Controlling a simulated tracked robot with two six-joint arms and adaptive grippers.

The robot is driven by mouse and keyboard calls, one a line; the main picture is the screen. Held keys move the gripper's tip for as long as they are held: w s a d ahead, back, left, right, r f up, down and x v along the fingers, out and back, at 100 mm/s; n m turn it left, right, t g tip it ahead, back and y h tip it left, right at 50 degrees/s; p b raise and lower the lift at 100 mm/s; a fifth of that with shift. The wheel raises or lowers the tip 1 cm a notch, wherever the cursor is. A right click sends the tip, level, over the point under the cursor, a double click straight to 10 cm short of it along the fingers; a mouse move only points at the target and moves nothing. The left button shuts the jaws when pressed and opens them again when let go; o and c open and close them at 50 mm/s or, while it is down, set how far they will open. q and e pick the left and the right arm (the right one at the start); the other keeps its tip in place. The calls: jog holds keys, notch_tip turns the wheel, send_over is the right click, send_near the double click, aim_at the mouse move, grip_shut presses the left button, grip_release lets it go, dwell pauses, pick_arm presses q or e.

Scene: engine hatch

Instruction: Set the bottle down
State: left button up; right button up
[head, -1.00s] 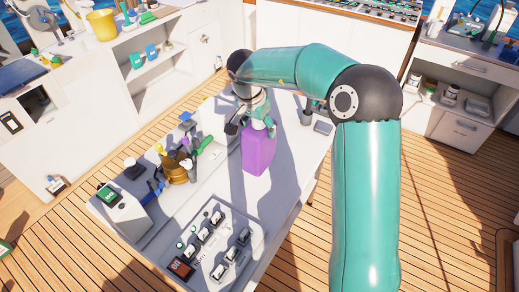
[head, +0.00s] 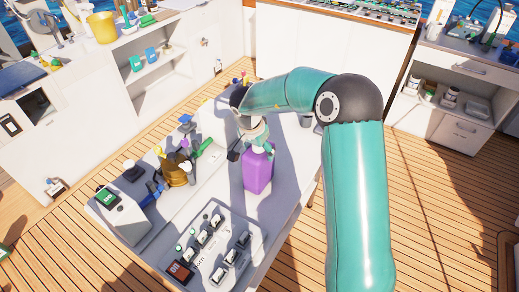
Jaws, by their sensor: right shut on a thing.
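The purple bottle (head: 258,175) is upright at the middle of the grey-white engine hatch top (head: 226,190). Its upper end is hidden by my right gripper (head: 258,148), which comes down from above and is shut on it. The bottle's base looks at or very near the hatch surface; I cannot tell whether it touches. My left gripper is not in the view.
Left of the bottle stand a brown pot (head: 177,172) with tools and a green-handled item (head: 204,147). A switch panel (head: 212,245) lies in front. The surface right of the bottle is clear.

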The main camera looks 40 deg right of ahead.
jog(key=shift+r, duration=0.1)
jog(key=o, duration=1.8)
